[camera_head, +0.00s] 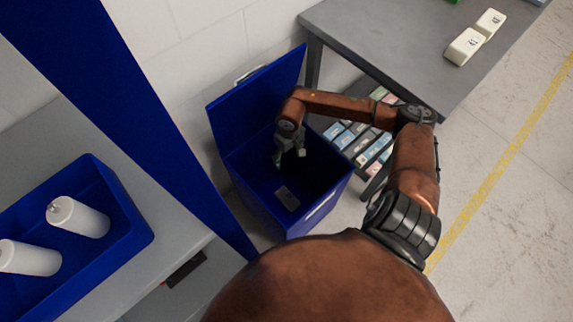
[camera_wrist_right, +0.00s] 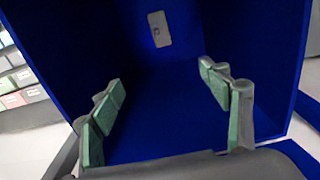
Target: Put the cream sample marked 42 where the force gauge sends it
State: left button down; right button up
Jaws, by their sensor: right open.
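My right gripper (camera_head: 289,159) is over the open blue bin (camera_head: 330,205), pointing down into it. In the right wrist view its two green-padded fingers (camera_wrist_right: 162,84) are spread apart with nothing between them. A small grey block (camera_head: 287,198) is inside the bin, apart from the fingers. It also shows in the right wrist view as a pale block (camera_wrist_right: 158,30) with a dark spot. Two cream blocks, one farther (camera_head: 490,22) and one nearer (camera_head: 464,46), stand on the grey table with dark marks too small to read. I cannot make out a force gauge. My left gripper is out of view.
The bin's lid (camera_head: 262,95) stands open at the back. A shelf of coloured boxes (camera_head: 363,142) is beside the bin, under the grey table (camera_head: 385,45). At left, a blue tray (camera_head: 128,232) holds white cylinders (camera_head: 78,217). A blue post (camera_head: 125,110) stands between tray and bin.

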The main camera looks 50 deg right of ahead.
notch_tip(320, 180, up, 12)
dwell(0.4)
jog(key=shift+s+f, duration=0.1)
jog(key=shift+f, duration=0.05)
